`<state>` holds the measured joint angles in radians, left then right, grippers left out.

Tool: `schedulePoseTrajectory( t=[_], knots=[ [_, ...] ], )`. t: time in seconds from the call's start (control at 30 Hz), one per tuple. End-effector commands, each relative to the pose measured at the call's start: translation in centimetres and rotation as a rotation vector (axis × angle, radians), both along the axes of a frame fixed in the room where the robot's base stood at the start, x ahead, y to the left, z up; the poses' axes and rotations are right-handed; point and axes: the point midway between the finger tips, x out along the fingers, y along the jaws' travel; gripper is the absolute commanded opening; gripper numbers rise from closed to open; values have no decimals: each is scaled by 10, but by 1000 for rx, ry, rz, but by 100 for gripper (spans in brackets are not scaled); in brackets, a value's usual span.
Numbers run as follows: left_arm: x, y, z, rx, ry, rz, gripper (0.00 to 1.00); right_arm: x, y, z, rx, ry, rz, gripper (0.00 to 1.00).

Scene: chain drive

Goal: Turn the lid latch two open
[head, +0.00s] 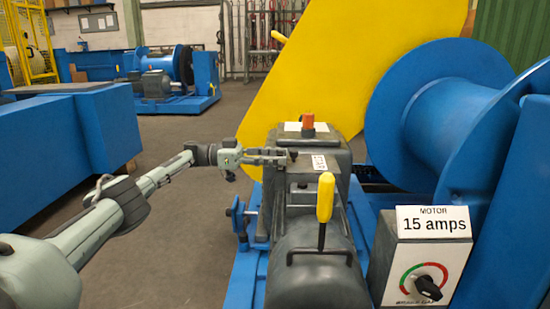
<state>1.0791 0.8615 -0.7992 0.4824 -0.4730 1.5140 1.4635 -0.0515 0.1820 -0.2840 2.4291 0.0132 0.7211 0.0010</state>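My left gripper (284,156) reaches in from the left to the near side of the dark gear housing (340,158). Its two fingers point right with a visible gap between them. The fingertips are close to a small dark knob-like part (293,154) on the housing top, which could be a lid latch. I cannot tell whether they touch it. My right gripper is out of view.
An orange cap (307,121) stands at the back of the housing. A yellow-handled lever (325,197) rises over the motor (315,265). A yellow guard (320,65) and blue drum (440,110) stand behind and right. A control box (425,260) reads "MOTOR 15 amps". Floor at left is clear.

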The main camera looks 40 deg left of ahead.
Motion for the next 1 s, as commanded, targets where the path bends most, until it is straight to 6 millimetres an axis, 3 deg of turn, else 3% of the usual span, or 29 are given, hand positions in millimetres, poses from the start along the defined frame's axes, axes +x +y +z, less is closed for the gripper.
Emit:
schedulePoseTrajectory(
  t=[0.3,0.43,0.8,1.0],
  knots=[
    [-1,1,0,1,1,1,50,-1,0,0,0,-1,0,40],
    [-1,2,9,2,-1,1,50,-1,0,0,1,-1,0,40],
    [0,1,77,2,-3,1,50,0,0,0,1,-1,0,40],
    [0,1,97,2,-1,1,50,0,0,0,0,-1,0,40]
  ],
)
